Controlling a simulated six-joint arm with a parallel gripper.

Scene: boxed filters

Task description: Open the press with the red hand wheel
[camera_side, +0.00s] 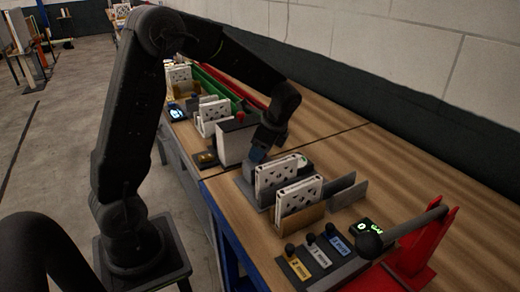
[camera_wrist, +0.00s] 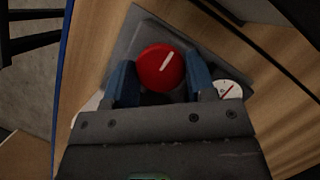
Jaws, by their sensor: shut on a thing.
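The red hand wheel (camera_wrist: 161,67) shows in the wrist view, a round red disc with a white line slanting to the upper right. It sits over a grey plate (camera_wrist: 128,42). The blue fingers of my gripper (camera_wrist: 161,88) stand on either side of the wheel and are shut on it. In the side view my gripper (camera_side: 257,155) points down at the bench, behind the upright white cards. I cannot make out the wheel under it there. A round white dial (camera_wrist: 228,89) with a red needle lies right of the fingers in the wrist view.
White cards in holders (camera_side: 298,196) stand close in front of my gripper. A white box (camera_side: 235,140) with a red top knob stands just behind it. A red lever stand (camera_side: 415,255) and three labelled blocks (camera_side: 318,254) are at the near end. Bare bench lies towards the wall.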

